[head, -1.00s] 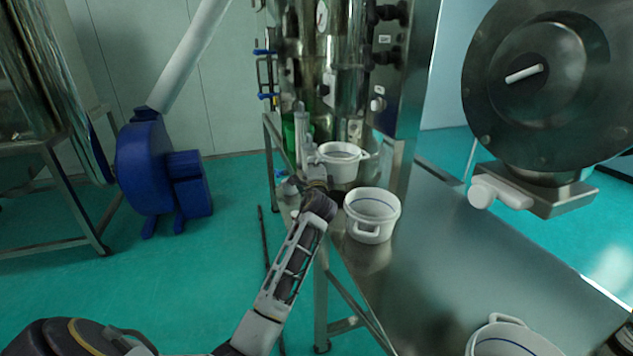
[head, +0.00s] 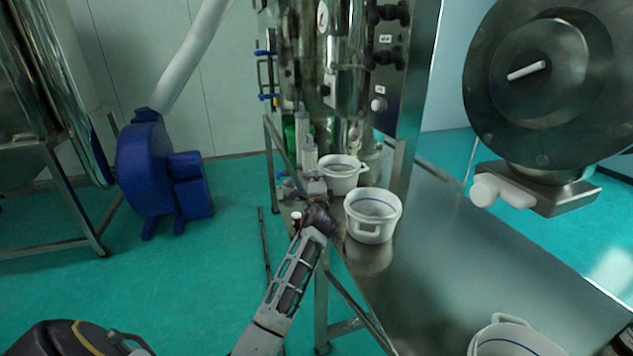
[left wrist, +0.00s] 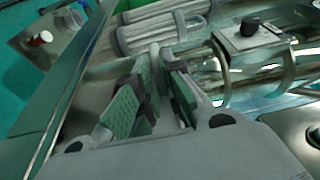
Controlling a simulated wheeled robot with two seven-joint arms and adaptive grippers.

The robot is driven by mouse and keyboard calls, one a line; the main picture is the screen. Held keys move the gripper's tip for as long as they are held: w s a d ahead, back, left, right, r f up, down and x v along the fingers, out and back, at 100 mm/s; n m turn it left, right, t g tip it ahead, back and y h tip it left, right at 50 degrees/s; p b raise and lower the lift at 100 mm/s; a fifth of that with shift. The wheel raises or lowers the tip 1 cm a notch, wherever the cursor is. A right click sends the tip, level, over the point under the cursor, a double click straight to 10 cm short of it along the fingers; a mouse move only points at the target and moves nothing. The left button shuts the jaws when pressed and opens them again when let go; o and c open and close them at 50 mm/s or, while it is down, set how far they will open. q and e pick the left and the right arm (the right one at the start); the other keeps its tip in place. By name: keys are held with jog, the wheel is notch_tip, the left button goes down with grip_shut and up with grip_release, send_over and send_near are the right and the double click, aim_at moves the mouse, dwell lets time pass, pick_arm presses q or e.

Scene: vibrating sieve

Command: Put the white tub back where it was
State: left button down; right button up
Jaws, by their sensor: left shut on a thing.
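A white tub (head: 340,180) with a side handle is at the far end of the steel bench, in front of the steel column. My left gripper (head: 318,186) is at the tub's left side, shut on it. Whether the tub's base touches the bench is hard to tell. In the left wrist view, my left gripper's green-padded fingers (left wrist: 153,95) show, but the tub is not clearly visible between them. My right gripper is not in view.
A second white tub (head: 372,222) stands just nearer on the bench (head: 450,255), and a third white tub (head: 500,345) is at the bottom right. A small red-and-white object (head: 296,216) is left of my arm. The bench middle is clear.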

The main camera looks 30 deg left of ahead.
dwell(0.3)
pick_arm(q)
jog(key=c, duration=1.5)
grip_release()
jog(key=shift+f, duration=0.1)
jog(key=shift+c, duration=0.2)
jog(key=v, duration=1.2)
